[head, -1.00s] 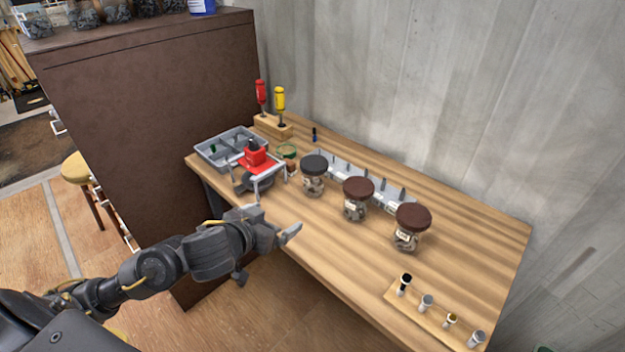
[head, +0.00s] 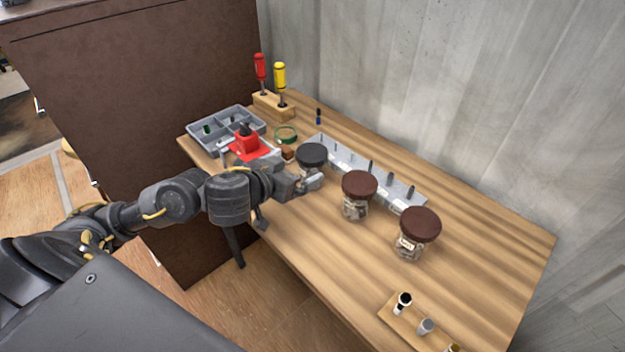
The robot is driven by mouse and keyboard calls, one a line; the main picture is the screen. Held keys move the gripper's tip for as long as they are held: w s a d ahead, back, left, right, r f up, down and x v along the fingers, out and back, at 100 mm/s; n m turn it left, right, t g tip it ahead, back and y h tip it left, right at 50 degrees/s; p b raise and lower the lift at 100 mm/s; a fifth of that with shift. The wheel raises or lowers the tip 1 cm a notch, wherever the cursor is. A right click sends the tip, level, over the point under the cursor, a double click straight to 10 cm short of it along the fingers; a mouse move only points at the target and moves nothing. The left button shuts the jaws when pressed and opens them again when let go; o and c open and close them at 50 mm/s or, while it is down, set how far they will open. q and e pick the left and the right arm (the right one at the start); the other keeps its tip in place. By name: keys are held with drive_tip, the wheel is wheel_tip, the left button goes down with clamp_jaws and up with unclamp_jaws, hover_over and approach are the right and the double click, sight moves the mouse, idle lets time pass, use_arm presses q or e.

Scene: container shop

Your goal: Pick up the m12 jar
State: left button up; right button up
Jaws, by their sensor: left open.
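Three glass jars stand in a row on the workbench: one with a black lid (head: 312,153), one with a brown lid (head: 359,184) in the middle, and one with a brown lid (head: 419,224) at the right. Their labels are too small to read, so I cannot tell which is the m12 jar. My left gripper (head: 311,182) is open at the black-lidded jar, in front of its glass body and below its lid. It hides most of that body, and I cannot tell whether the fingers touch it. My right gripper is not in view.
A grey rack (head: 384,180) with upright pegs stands behind the jars. A grey divided tray (head: 206,141), a red-topped device (head: 246,146) and a wooden holder with two screwdrivers (head: 274,108) are at the left. A strip with small cylinders (head: 396,322) lies at the front right.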

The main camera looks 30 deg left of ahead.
sight(303, 164)
use_arm(q)
drive_tip(key=b+x, duration=0.1)
drive_tip(key=x, duration=0.2)
drive_tip(key=shift+a+f, duration=0.15)
drive_tip(key=shift+w+f, duration=0.1)
drive_tip(key=shift+w, duration=0.3)
drive_tip(key=shift+w+f+b, duration=0.1)
drive_tip(key=shift+w+b, duration=0.1)
drive_tip(key=shift+b, duration=0.1)
drive_tip(key=b+x, duration=0.1)
drive_tip(key=x, duration=0.1)
drive_tip(key=b+x, duration=0.1)
drive_tip(key=x, duration=0.2)
drive_tip(key=shift+a, duration=0.1)
drive_tip(key=shift+s, duration=0.1)
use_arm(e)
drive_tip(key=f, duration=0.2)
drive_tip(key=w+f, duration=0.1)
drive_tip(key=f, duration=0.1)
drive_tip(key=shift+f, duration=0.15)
use_arm(q)
drive_tip(key=shift+c, duration=0.5)
drive_tip(key=c, duration=1.6)
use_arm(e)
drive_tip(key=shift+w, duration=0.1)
